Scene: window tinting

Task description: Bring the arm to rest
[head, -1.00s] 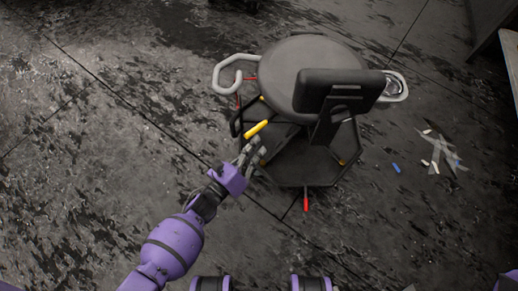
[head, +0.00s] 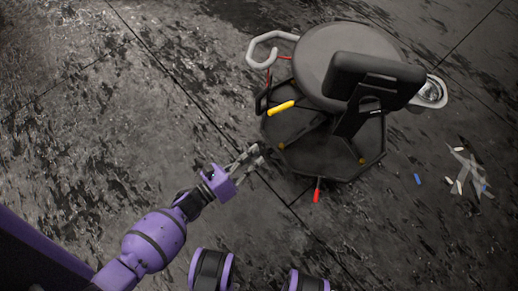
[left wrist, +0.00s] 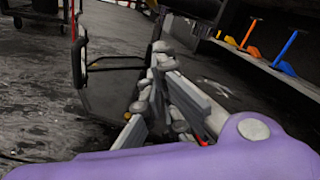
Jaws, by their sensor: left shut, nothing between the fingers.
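My left arm comes in from the lower left of the head view. Its left gripper (head: 257,152) is shut and empty, just left of the rolling stool's base and apart from the yellow-handled tool (head: 281,108). In the left wrist view my left gripper's grey fingers (left wrist: 165,85) fill the middle, with nothing visible between them. My right gripper is in neither view.
The stool has a round dark seat (head: 335,55), a backrest and a black tray base (head: 325,165). A red handle (head: 316,190) sticks out in front. Small scraps (head: 465,172) lie on the floor at right. The left wrist view shows upright yellow, orange and blue tools (left wrist: 290,50). Floor at left is clear.

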